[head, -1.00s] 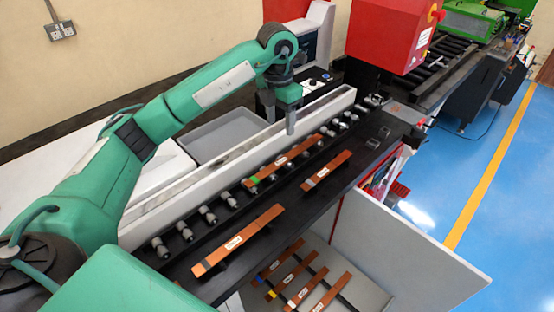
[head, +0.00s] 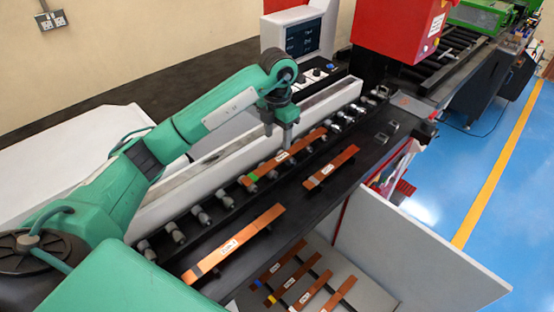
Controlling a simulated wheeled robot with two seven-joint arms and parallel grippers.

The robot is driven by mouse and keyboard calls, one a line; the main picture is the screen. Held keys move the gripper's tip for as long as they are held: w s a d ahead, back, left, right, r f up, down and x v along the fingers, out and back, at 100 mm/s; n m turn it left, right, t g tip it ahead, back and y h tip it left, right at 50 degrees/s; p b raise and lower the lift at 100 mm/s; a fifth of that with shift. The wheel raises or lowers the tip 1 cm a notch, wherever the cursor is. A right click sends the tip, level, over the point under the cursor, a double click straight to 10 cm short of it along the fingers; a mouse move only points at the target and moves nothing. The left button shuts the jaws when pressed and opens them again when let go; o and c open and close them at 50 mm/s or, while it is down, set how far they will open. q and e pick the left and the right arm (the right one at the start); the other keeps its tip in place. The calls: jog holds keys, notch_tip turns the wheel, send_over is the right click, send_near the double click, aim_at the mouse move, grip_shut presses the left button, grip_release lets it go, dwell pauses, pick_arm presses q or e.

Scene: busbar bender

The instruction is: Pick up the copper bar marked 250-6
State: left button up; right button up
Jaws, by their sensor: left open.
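A copper bar with a green band (head: 308,143) lies on the roller row. A shorter copper bar (head: 345,156) lies on the black bed to its right. A longer copper bar with a dark band (head: 262,221) lies nearer to me. Each has a small white label, too small to read, so I cannot tell which is 250-6. My left gripper (head: 279,134) is open and points down just above the green-banded bar, near its label. I cannot tell whether the fingers touch it. My right gripper is not in view.
A white rail (head: 210,179) runs along the rollers' far side. Several more copper bars (head: 283,263) lie on a lower shelf below the bed. A red machine head (head: 398,28) and a screen console (head: 300,37) stand at the back. A grey panel (head: 415,245) rises at right.

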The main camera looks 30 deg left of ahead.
aim_at(277, 160)
pick_arm(q)
notch_tip(277, 160, down, 2)
jog(key=shift+f, duration=0.1)
jog(key=shift+s+f+p, duration=0.1)
jog(key=shift+f+p, duration=0.4)
jog(key=shift+p, duration=0.3)
notch_tip(277, 160, down, 3)
jog(key=shift+a+f+p, duration=0.1)
jog(key=shift+p, duration=0.75)
jog(key=shift+f, duration=0.45)
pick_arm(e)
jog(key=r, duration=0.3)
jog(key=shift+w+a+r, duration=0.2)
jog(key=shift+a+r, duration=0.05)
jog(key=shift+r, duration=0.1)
pick_arm(q)
grip_shut()
